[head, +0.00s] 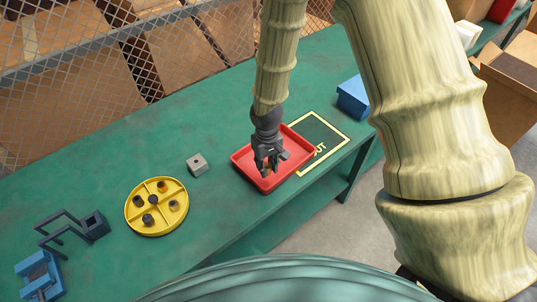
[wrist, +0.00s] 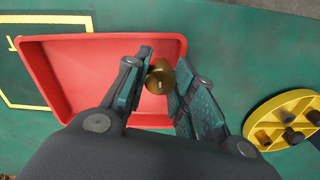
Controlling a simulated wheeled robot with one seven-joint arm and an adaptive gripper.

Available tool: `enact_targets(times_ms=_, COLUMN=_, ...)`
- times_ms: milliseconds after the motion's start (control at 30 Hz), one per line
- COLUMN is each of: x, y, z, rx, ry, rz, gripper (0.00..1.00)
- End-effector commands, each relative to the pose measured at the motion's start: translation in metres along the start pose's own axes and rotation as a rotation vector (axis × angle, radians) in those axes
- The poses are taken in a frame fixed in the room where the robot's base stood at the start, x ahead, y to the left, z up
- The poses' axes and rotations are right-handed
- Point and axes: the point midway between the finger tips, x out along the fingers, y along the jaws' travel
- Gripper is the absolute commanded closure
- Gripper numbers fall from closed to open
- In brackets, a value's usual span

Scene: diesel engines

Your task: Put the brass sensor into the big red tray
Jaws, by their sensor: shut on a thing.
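The brass sensor (wrist: 160,77) is a short golden cylinder with a small pin, held between the fingertips of my gripper (wrist: 157,82) in the wrist view. My gripper (head: 268,165) is shut on it over the big red tray (head: 247,173) in the head view. The red tray (wrist: 65,85) also shows behind the fingers in the wrist view, with the sensor over its right part. In the head view the sensor is mostly hidden by the fingers. I cannot tell how high it is above the tray floor.
A yellow round divided tray (head: 157,232) holds several dark parts. A grey block (head: 197,164) sits left of the red tray. A yellow-outlined area (head: 335,124) and a blue bin (head: 353,97) lie to the right. Blue and dark fixtures (head: 40,275) stand at the far left.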

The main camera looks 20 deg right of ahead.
Motion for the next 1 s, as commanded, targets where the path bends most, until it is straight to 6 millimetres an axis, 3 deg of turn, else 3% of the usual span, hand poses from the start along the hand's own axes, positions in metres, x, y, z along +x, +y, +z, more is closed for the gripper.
enact_targets(times_ms=600, x=0.026, y=-0.006, z=0.064, rx=-1.019, ry=-0.002, rz=0.000, gripper=1.00)
enact_targets(times_ms=833, x=0.027, y=-0.005, z=0.079, rx=-1.221, ry=-0.002, rz=-0.003, gripper=1.00)
enact_targets(times_ms=1000, x=0.026, y=-0.004, z=0.071, rx=-1.256, ry=0.001, rz=-0.003, gripper=1.00)
